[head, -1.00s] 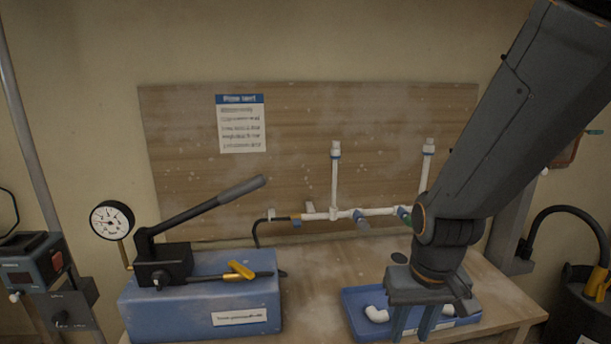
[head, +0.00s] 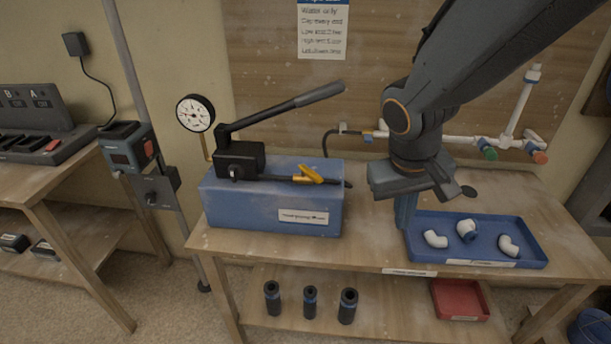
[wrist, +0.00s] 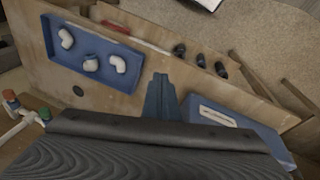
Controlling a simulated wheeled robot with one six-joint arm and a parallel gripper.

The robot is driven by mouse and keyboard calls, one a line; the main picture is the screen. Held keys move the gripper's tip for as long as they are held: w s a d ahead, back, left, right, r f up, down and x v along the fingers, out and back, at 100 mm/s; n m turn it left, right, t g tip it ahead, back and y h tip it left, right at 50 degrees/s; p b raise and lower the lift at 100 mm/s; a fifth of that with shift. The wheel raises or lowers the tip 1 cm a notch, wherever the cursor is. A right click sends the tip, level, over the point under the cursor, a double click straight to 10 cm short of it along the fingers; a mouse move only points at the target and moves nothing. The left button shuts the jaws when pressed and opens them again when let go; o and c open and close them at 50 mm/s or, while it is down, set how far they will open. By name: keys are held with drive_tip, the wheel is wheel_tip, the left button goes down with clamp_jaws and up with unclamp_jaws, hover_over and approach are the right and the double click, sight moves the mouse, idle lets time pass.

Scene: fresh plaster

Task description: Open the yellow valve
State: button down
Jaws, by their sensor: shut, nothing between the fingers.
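The yellow valve handle (head: 310,174) sits on a brass fitting on top of the blue pump box (head: 265,211), lying at a slant. A black pump lever (head: 285,108) rises above it from a black block. My gripper (head: 405,214) points down over the table, right of the pump box and apart from the valve, at the left end of the blue tray. In the wrist view my gripper (wrist: 161,92) shows as shut fingers, empty, between the blue tray and the pump box (wrist: 225,118). The valve is not visible in the wrist view.
The blue tray (head: 535,262) holds white pipe elbows. A round gauge (head: 195,113) stands left of the lever. White piping with green and orange fittings (head: 488,150) runs behind. Several black cylinders and a red tray (head: 461,299) are on the lower shelf.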

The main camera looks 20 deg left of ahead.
drive_tip(key=a+r+n+t, duration=0.2)
drive_tip(key=a+r+n, duration=0.1)
drive_tip(key=a, duration=0.9)
drive_tip(key=n+t+y, duration=0.1)
drive_tip(key=n+t, duration=0.1)
drive_tip(key=t, duration=0.1)
approach(315, 177)
drive_tip(key=s+a+r, duration=0.2)
drive_tip(key=s+a, duration=0.2)
drive_tip(key=s, duration=0.1)
drive_tip(key=shift+s+a+f+b, duration=0.1)
drive_tip(key=shift+s+a+b, duration=0.1)
drive_tip(key=shift+b, duration=0.25)
drive_tip(key=w+d+f+p, duration=0.2)
drive_tip(key=w+f+p, duration=0.1)
drive_tip(key=w+f, duration=0.5)
drive_tip(key=shift+w+d+p, duration=0.35)
drive_tip(key=shift+w+d, duration=0.05)
drive_tip(key=shift+w, duration=0.2)
